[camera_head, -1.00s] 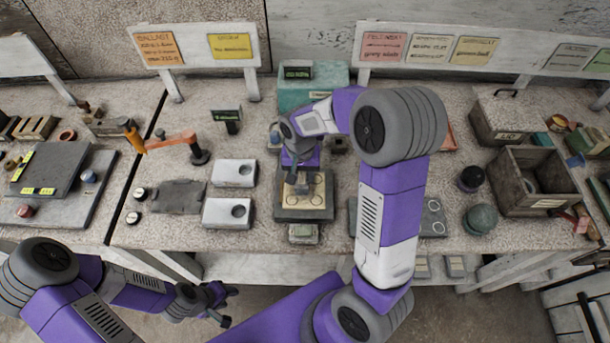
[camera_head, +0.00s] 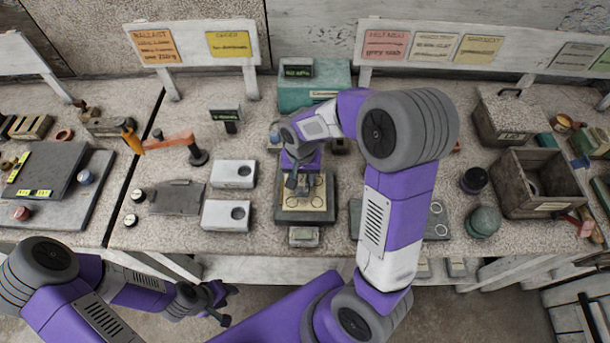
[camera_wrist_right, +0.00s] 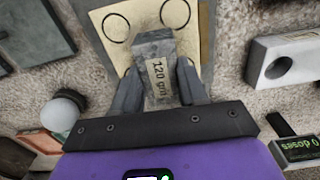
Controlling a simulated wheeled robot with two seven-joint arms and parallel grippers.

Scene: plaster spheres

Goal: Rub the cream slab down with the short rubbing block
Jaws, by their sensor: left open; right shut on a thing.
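The cream slab (camera_head: 312,206) lies flat on a dark grey stand in the middle of the bench, with dark ring outlines on its face. In the right wrist view the slab (camera_wrist_right: 140,22) fills the top middle. My right gripper (camera_head: 296,183) is over the slab, shut on the grey rubbing block. The block (camera_wrist_right: 155,52) carries a "120 grit" label and sits between both fingers, over the slab's face; I cannot tell whether it touches. In the head view the gripper mostly hides it. My left gripper (camera_head: 224,303) is open and empty, low in front of the bench edge.
Two pale blocks with round holes (camera_head: 234,174) stand left of the stand. An orange-armed device (camera_head: 180,142) is behind them. A teal box (camera_head: 312,88) stands at the back. On the right are a green dome (camera_head: 482,221) and an open crate (camera_head: 545,205).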

